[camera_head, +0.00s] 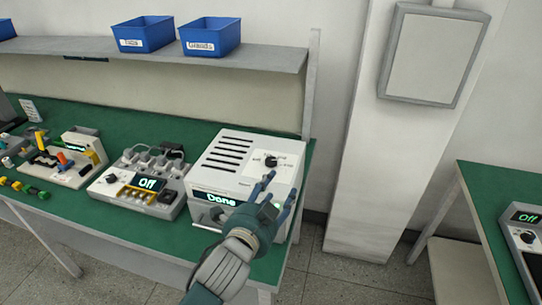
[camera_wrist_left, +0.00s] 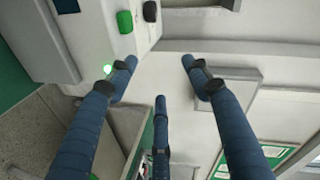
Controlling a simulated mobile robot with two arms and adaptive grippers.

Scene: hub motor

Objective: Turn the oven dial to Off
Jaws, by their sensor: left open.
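The oven (camera_head: 243,168) is a white box with vent slots on top, near the right end of the green bench. Its display (camera_head: 216,198) reads "Done". The oven dial (camera_head: 271,161) is a small black knob on the oven's top panel, with tiny labels around it that are too small to read. My left gripper (camera_head: 279,187) is at the oven's front right corner, just below the dial in the picture. Its fingers are spread and empty, apart from the dial. In the left wrist view its blue fingers (camera_wrist_left: 156,82) stand apart with nothing between them. My right gripper is not seen.
A grey unit (camera_head: 132,184) with an "Off" display stands left of the oven. A shelf (camera_head: 170,53) with blue bins (camera_head: 210,36) runs above the bench. A white column (camera_head: 375,150) stands right of the bench. Another bench (camera_head: 500,190) is at the far right.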

